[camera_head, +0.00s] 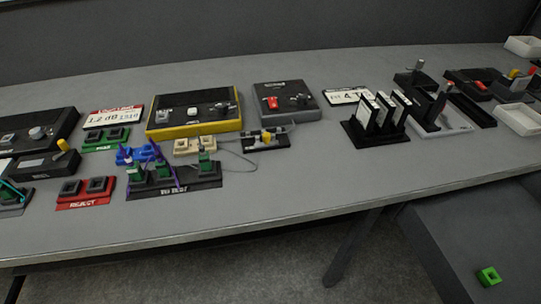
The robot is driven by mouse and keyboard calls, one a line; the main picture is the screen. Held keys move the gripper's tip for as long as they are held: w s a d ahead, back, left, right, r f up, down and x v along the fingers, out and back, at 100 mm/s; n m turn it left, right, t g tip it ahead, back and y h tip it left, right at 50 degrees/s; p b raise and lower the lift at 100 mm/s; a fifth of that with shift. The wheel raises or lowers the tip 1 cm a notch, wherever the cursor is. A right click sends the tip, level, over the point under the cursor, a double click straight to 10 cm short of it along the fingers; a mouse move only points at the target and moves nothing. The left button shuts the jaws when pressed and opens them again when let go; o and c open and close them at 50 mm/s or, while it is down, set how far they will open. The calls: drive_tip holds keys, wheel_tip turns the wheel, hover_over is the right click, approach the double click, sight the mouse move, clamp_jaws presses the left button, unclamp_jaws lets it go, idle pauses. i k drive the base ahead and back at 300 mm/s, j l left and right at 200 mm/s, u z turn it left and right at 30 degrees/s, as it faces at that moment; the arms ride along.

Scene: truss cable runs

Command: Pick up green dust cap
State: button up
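A small bright green square piece with a dark square hole, which looks like the green dust cap (489,276), lies at the lower right. It rests on a dark grey surface (440,240) that is lower than the table. Nothing touches it. My gripper is not in view, so its place and state are hidden.
The long grey table (300,170) carries a green two-slot holder (106,138), a red REJECT holder (85,193), a black TO TEST rack (175,187) with green connectors, and a yellow-edged device (194,110). A table leg (350,248) stands left of the dark surface.

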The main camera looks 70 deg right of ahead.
sight(489, 277)
drive_tip(key=k+l+z, duration=0.15)
drive_tip(key=k, duration=0.25)
drive_tip(key=k+z, duration=0.15)
drive_tip(key=k, duration=0.3)
drive_tip(key=k+l+z, duration=0.15)
drive_tip(key=k, duration=0.2)
drive_tip(key=k+l+z, duration=0.1)
drive_tip(key=k+l, duration=0.45)
drive_tip(key=k, duration=0.25)
drive_tip(key=k+l, duration=0.25)
drive_tip(key=k, duration=0.25)
